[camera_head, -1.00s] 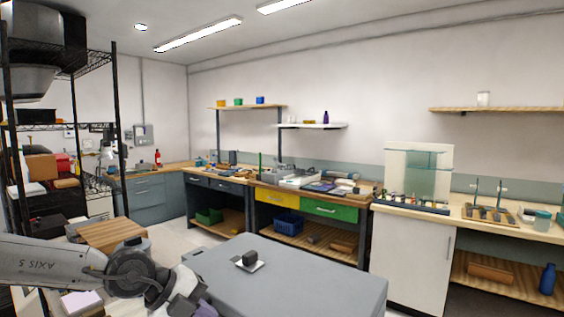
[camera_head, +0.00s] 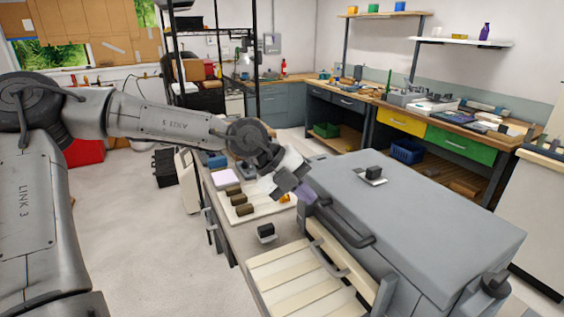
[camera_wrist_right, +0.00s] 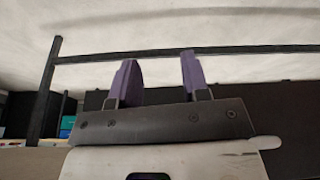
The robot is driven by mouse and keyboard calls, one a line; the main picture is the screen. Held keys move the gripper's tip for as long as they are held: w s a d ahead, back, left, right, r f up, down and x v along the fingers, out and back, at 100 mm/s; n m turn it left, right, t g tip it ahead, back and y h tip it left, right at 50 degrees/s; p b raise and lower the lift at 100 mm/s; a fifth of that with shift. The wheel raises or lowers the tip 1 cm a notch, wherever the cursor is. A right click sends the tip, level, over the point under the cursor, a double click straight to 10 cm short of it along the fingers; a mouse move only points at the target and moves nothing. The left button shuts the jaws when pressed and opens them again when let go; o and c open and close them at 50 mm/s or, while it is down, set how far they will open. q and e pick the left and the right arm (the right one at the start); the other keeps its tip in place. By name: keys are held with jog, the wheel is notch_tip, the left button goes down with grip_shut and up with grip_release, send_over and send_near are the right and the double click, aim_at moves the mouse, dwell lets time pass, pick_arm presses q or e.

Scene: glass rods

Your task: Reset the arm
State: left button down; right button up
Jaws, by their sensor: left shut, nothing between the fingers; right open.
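My left arm reaches in from the left in the head view. Its gripper (camera_head: 306,193) has purple fingers and is beside the near left edge of a large grey box-shaped unit (camera_head: 440,215). The left gripper is shut and holds nothing. My right gripper (camera_wrist_right: 160,78) shows in the right wrist view with its two purple fingers apart and nothing between them. A dark frame bar runs behind those fingers. My right gripper is not seen in the head view.
A bench with a pale tray (camera_head: 250,208) holding several brown pieces lies below the left gripper. A small dark block (camera_head: 373,172) sits on the grey unit. A slatted wooden board (camera_head: 300,285) is at the front. Open floor (camera_head: 140,240) lies left of the bench.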

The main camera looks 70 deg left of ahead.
pick_arm(q)
jog(key=p+v, duration=0.1)
jog(key=v, duration=0.6)
jog(key=shift+r, duration=0.35)
jog(key=shift+r, duration=0.1)
